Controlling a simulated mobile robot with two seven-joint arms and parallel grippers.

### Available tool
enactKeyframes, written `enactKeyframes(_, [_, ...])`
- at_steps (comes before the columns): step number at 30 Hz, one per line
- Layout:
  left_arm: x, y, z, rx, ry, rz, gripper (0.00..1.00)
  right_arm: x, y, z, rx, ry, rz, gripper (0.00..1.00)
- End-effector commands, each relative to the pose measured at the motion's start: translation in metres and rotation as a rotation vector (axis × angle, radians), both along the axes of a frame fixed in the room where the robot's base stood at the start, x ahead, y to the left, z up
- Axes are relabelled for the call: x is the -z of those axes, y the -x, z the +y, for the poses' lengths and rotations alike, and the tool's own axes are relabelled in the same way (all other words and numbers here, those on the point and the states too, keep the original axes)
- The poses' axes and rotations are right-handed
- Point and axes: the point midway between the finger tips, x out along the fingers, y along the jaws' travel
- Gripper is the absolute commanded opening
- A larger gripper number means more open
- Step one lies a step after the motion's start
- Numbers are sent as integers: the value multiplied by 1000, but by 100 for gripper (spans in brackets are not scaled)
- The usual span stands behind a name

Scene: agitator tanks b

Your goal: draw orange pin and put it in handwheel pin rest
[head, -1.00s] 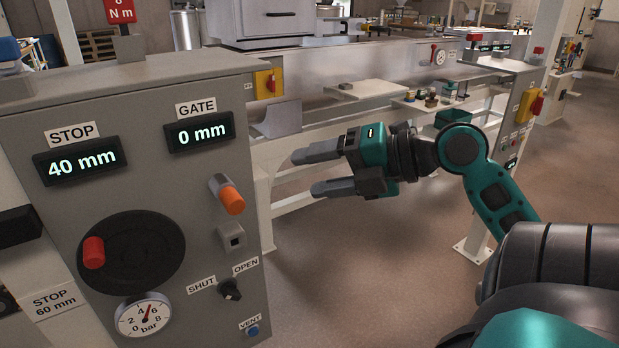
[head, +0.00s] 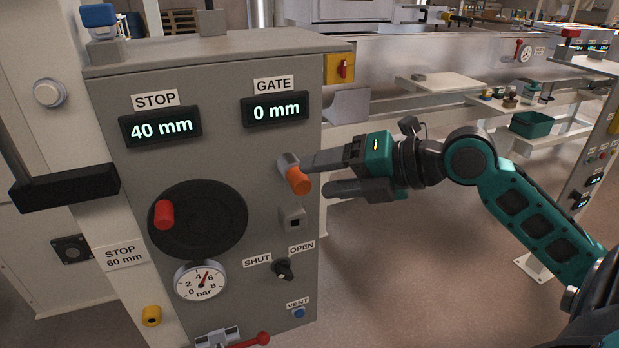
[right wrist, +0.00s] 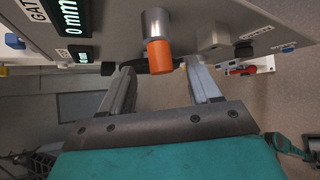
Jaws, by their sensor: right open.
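The orange pin (head: 299,181) sticks out of a grey metal collar (head: 287,161) on the front of the grey cabinet, below the GATE display. My right gripper (head: 318,176) is open and empty just right of the pin, its fingers pointing at the cabinet. In the right wrist view the pin (right wrist: 160,55) appears between the open fingers (right wrist: 161,68), near their tips; I cannot tell whether they touch it. The black handwheel (head: 215,220) with a red knob (head: 164,214) is left of the pin. A grey block with a dark hole (head: 292,218), possibly the pin rest, sits below the pin. My left gripper is not in view.
The STOP display (head: 160,128) reads 40 mm and the GATE display (head: 275,109) reads 0 mm. A pressure gauge (head: 201,281), a SHUT/OPEN knob (head: 283,268) and a blue VENT button (head: 299,313) are lower on the cabinet. A dark bar (head: 65,188) juts out at left. Floor right of the cabinet is clear.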

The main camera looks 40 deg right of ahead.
Motion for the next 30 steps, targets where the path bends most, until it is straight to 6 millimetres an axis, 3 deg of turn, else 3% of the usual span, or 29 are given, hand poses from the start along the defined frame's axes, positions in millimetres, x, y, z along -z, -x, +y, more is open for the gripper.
enactKeyframes(9, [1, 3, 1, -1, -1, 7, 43, 11, -23, 14, 0, -1, -1, 62])
enactKeyframes(22, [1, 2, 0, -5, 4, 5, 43, 14, -28, 17, 0, 1, 0, 62])
enactKeyframes(30, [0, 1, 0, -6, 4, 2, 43, 14, -28, 17, 0, 1, 0, 36])
